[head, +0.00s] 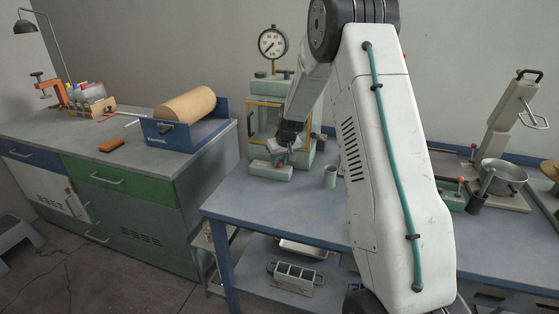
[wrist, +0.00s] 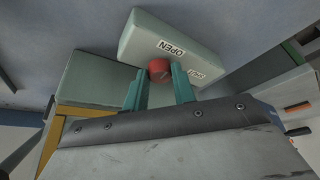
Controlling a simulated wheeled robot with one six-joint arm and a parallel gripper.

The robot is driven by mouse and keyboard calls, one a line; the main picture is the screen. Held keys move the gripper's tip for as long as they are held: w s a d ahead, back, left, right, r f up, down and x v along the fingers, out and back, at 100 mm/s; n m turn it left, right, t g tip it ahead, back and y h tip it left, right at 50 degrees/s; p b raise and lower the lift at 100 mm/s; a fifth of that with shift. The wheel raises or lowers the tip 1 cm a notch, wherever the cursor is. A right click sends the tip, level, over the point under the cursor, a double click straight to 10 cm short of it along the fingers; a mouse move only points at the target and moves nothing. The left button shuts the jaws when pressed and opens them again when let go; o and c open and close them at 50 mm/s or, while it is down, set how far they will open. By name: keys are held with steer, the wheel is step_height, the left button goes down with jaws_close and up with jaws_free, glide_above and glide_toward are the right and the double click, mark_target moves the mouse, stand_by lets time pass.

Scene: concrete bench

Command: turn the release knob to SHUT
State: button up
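The release knob (wrist: 159,71) is a small red knob on a pale green block (wrist: 150,34). The block bears an OPEN label (wrist: 171,49) and a SHUT label (wrist: 203,74). In the wrist view my gripper (wrist: 160,78) has one teal finger on each side of the knob, with no clear gap showing. The knob's pointing direction is too small to tell. In the head view my gripper (head: 281,154) reaches down to the block (head: 271,171) at the front of the green press (head: 259,123) with its round gauge (head: 272,43).
A green cup (head: 330,176) stands right of the block on the blue bench (head: 290,213). A metal pan (head: 502,174) and a white stand (head: 511,115) are farther right. At left, a blue tray with a tan roll (head: 187,105) sits on the cabinet top.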

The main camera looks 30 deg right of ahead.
steer(key=shift+m, duration=0.3)
steer(key=m, duration=0.1)
steer(key=m+h, duration=0.1)
steer(key=m, duration=0.1)
steer(key=shift+w+a+m+h, duration=0.1)
steer(key=shift+a+m+h, duration=0.1)
steer(key=shift+m+h, duration=0.1)
steer(key=m, duration=0.2)
steer(key=m+g+h, duration=0.1)
steer(key=m, duration=0.1)
steer(key=shift+w+a+g, duration=0.1)
steer(key=shift+a+g, duration=0.05)
steer(key=shift+g, duration=0.15)
steer(key=m, duration=0.2)
steer(key=m+g+h, duration=0.1)
steer(key=m, duration=0.2)
steer(key=shift+w+g, duration=0.15)
steer(key=shift+g, duration=0.15)
steer(key=shift+w+m+g, duration=0.15)
steer(key=shift+m+g, duration=0.75)
steer(key=shift+m, duration=1.4)
steer(key=o, duration=1)
